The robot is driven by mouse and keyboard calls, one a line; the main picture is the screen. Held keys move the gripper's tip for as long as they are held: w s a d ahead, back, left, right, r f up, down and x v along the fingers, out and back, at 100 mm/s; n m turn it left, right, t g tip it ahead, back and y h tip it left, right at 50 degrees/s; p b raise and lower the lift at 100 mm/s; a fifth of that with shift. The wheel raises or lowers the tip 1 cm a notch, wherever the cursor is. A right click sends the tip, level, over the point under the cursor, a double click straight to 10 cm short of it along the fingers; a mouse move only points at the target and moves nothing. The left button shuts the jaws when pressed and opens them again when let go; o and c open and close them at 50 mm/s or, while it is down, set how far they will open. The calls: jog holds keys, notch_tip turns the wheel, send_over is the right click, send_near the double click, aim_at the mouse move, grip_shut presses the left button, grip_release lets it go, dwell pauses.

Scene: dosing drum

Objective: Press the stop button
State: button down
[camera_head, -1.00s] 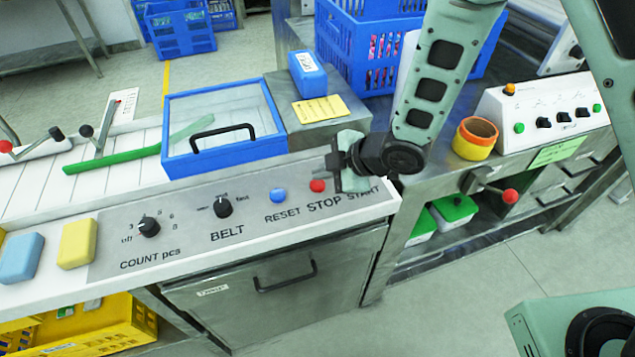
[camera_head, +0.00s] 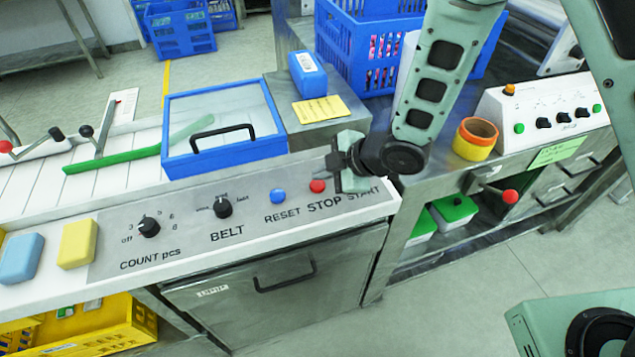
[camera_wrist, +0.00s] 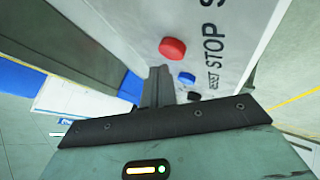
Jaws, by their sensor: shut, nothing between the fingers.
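The red stop button (camera_head: 317,186) is on the sloped control panel (camera_head: 180,234), above the printed word STOP, with the blue RESET button (camera_head: 278,196) to its left. In the wrist view the red button (camera_wrist: 172,48) and the blue button (camera_wrist: 187,78) lie just beyond the fingers. My gripper (camera_head: 335,170) is shut and empty, above and just right of the red button in the head view. In the wrist view my shut fingers (camera_wrist: 157,88) point at the panel beside the red button. I cannot tell whether they touch the panel. The START button is hidden behind my gripper.
A blue-framed lid (camera_head: 225,125) with a black handle stands behind the panel. A blue box (camera_head: 307,74) and yellow note (camera_head: 321,110) are behind my gripper. An orange-yellow tape roll (camera_head: 474,138) and a white control box (camera_head: 545,115) are at right. Yellow (camera_head: 77,243) and blue blocks lie left.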

aim_at(323, 186)
dwell(0.4)
jog(key=shift+f+b, duration=0.45)
jog(key=shift+b, duration=0.05)
jog(key=shift+f+b, duration=0.45)
jog(key=shift+f, duration=0.05)
dwell(0.5)
jog(key=shift+r, duration=0.1)
jog(key=shift+r+p, duration=0.65)
jog(key=shift+r, duration=0.15)
jog(key=shift+r+p, duration=1.85)
jog(key=shift+r, duration=0.75)
jog(key=shift+f, duration=0.1)
